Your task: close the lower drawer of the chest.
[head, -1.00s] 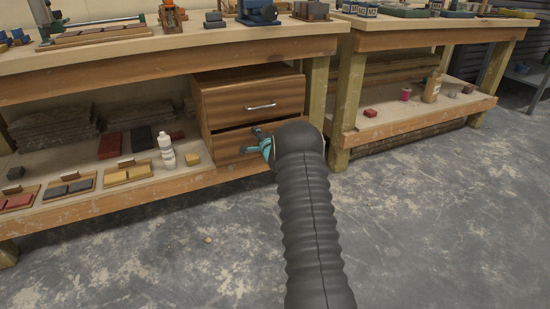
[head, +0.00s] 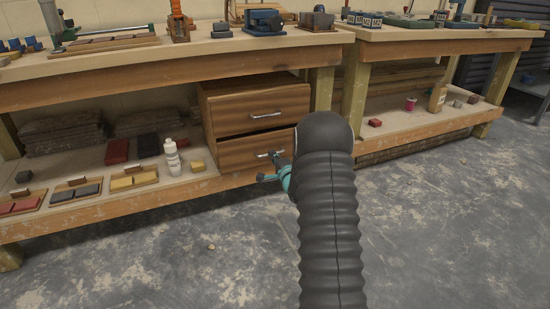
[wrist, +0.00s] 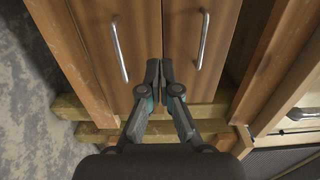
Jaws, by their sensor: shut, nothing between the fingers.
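The wooden chest (head: 206,118) stands on the lower shelf of the left bench. Its upper drawer (head: 240,108) has a metal handle and looks shut. The lower drawer (head: 236,154) has a dark gap above its front; how far it stands out is hard to tell. Its handle (head: 268,154) shows just above my gripper (head: 266,178). In the wrist view, the lower drawer (wrist: 95,30) is on the left and the upper drawer (wrist: 180,30) on the right. My gripper (wrist: 159,70) is shut and empty, its tips in front of the seam between them; contact is unclear.
A white bottle (head: 171,157) and a yellow block (head: 197,166) stand left of the chest on the shelf. A bench leg (head: 321,92) rises right of the chest.

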